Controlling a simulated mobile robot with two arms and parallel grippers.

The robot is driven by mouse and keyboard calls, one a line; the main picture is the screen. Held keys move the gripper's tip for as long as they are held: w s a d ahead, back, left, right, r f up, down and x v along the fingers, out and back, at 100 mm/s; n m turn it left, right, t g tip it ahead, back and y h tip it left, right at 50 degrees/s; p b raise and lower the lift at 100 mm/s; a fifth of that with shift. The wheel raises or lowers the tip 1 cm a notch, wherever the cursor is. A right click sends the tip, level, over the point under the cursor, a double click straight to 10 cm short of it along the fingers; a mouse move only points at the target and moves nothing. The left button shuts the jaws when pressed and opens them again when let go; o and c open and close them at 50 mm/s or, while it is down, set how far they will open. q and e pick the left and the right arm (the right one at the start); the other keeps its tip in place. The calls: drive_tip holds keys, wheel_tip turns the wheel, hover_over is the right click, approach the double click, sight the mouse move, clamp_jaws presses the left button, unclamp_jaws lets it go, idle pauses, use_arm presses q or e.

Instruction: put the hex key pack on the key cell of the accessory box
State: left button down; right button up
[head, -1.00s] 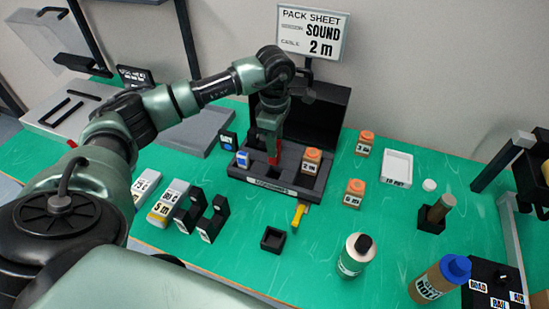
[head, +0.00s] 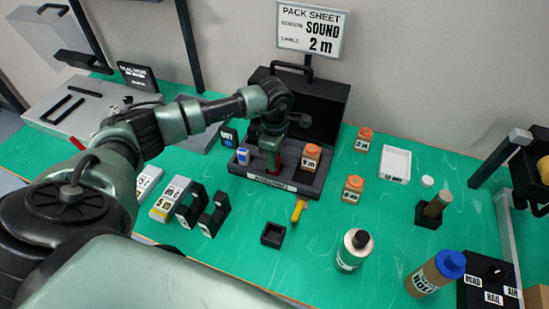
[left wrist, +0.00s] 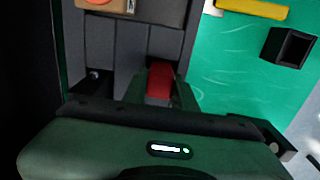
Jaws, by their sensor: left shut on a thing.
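The accessory box (head: 260,188) is a black open box with cells and a raised lid, at the middle of the table in the head view. My left gripper (head: 274,160) points down into its middle part. It is shut on the red hex key pack (head: 277,163). In the left wrist view the red pack (left wrist: 160,80) shows between the fingers, low among the grey cell walls (left wrist: 131,45). Whether it touches the cell floor is hidden. A blue-and-white item (head: 243,156) sits in the box's left part and an orange-topped 2 m pack (head: 311,155) in its right part. My right gripper is out of view.
A pack sheet sign (head: 312,30) stands behind the box, reading SOUND and 2 m. Orange-topped packs (head: 353,188) and a white tray (head: 395,164) lie to the right. A yellow tool (head: 299,210) and small black holder (head: 273,235) lie in front.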

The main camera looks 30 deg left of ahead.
use_arm(q)
drive_tip(key=c, duration=1.1)
unclamp_jaws()
drive_tip(key=shift+r+p, duration=0.25)
drive_tip(key=shift+p, duration=0.1)
drive_tip(key=shift+w+r+b, duration=0.1)
drive_tip(key=shift+r+b, duration=0.25)
drive_tip(key=shift+r, duration=0.05)
drive_tip(key=shift+r+b, duration=1.45)
drive_tip(key=shift+r, duration=4.05)
drive_tip(key=shift+f, duration=0.1)
